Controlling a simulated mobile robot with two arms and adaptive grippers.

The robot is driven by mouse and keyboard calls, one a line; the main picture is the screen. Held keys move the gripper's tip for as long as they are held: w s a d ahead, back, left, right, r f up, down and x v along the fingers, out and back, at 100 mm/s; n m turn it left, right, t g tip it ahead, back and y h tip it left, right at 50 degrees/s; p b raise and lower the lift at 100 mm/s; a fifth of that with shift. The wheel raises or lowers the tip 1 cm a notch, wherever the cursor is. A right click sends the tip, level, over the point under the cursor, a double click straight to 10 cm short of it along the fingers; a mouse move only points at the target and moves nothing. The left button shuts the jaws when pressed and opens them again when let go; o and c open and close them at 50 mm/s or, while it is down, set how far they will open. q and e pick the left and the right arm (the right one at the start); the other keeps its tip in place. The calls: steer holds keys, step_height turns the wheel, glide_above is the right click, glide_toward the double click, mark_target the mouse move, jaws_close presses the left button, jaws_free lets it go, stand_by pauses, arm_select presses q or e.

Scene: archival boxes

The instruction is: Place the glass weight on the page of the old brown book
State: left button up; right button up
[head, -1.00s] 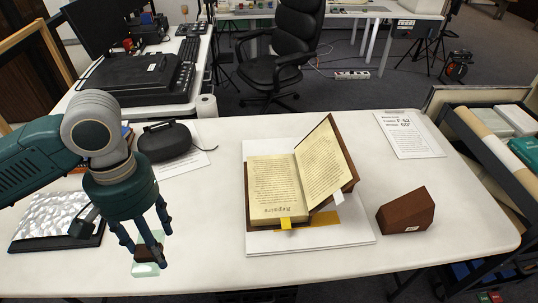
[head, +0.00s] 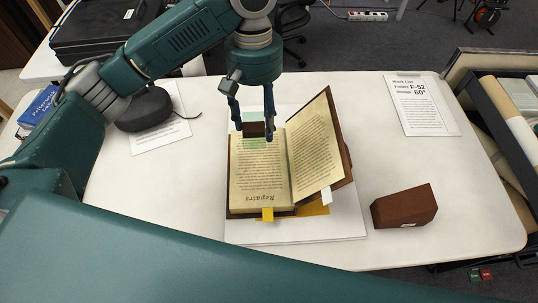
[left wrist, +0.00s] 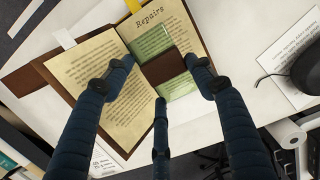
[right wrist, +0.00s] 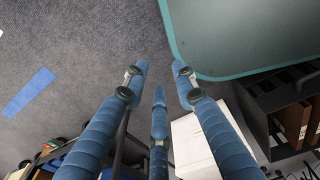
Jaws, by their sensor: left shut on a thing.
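The glass weight, pale green glass with a brown band (head: 253,129), is held by my left gripper (head: 254,126) over the upper part of the left page of the open old brown book (head: 265,185). In the left wrist view, the fingers close on the brown band (left wrist: 165,68), and green glass (left wrist: 152,43) shows on both sides. I cannot tell whether the weight touches the page. The book's right side is raised and tilted, with yellow and white tabs. My right gripper (right wrist: 159,70) is open and empty in the right wrist view, away from the book.
The book rests on a white board (head: 300,230) on the white table. A brown wedge block (head: 404,206) stands to its right. A printed sheet (head: 423,105) lies at the back right. The front left tabletop is clear.

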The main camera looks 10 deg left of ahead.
mark_target(260, 171)
arm_select(q)
steer(key=f, duration=1.9)
steer(key=shift+s+a, duration=0.15)
steer(key=shift+s, duration=0.15)
steer(key=o, duration=1.4)
steer(key=shift+f, duration=0.1)
steer(key=shift+c, duration=0.2)
step_height(260, 171, up, 12)
steer(key=w, duration=0.1)
steer(key=shift+w+a+b, duration=0.2)
steer(key=shift+b, duration=0.2)
